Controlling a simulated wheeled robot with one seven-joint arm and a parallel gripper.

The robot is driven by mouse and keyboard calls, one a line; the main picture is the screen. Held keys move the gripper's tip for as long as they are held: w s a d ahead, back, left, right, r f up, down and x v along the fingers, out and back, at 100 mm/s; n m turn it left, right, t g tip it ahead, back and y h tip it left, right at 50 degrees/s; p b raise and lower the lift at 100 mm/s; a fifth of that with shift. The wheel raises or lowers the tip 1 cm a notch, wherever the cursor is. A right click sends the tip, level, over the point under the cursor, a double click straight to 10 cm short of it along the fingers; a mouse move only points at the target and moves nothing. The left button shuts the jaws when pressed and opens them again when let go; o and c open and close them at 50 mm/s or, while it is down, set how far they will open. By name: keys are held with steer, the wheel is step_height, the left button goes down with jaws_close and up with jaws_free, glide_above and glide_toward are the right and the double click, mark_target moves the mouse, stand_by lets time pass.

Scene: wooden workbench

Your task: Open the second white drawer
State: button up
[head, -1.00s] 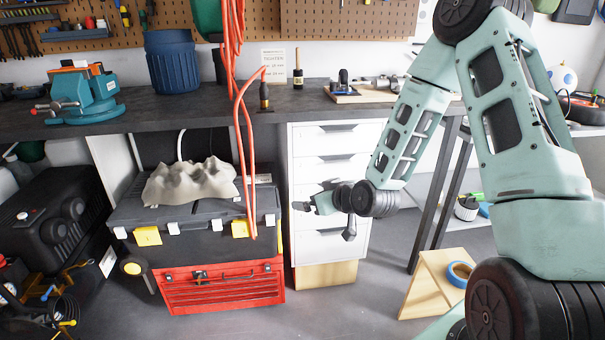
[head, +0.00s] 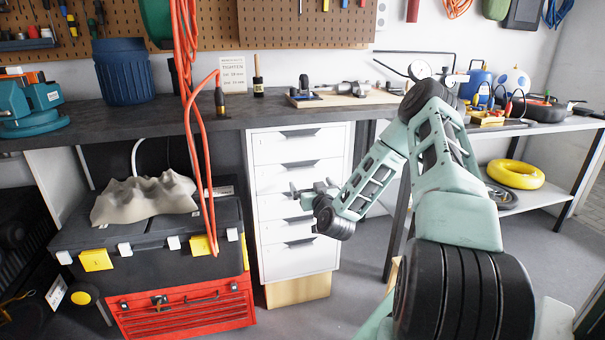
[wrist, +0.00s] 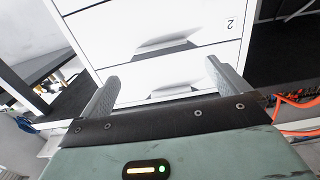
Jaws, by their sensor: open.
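The white drawer unit (head: 298,262) stands under the workbench with its drawers stacked and looking shut, each with a dark recessed grip. The second drawer from the top (head: 275,180) is just above my gripper (head: 306,190), which is in front of the unit and hides part of the drawer below. In the wrist view my gripper (wrist: 165,84) is open and empty, its fingers wide apart. Past the fingers are two white drawer fronts with grips, one front (wrist: 205,35) marked "2". I cannot tell whether the fingertips touch the unit.
A red toolbox (head: 185,312) and a black case (head: 150,238) with a grey lumpy piece (head: 145,198) stand left of the unit. An orange hose (head: 199,165) hangs before them. A dark bench leg (head: 397,235) is at the right. Floor before the unit looks clear.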

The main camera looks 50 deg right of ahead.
mark_target(302, 170)
steer(key=x, duration=0.9)
steer(key=shift+w+d, duration=0.15)
steer(key=shift+w, duration=0.25)
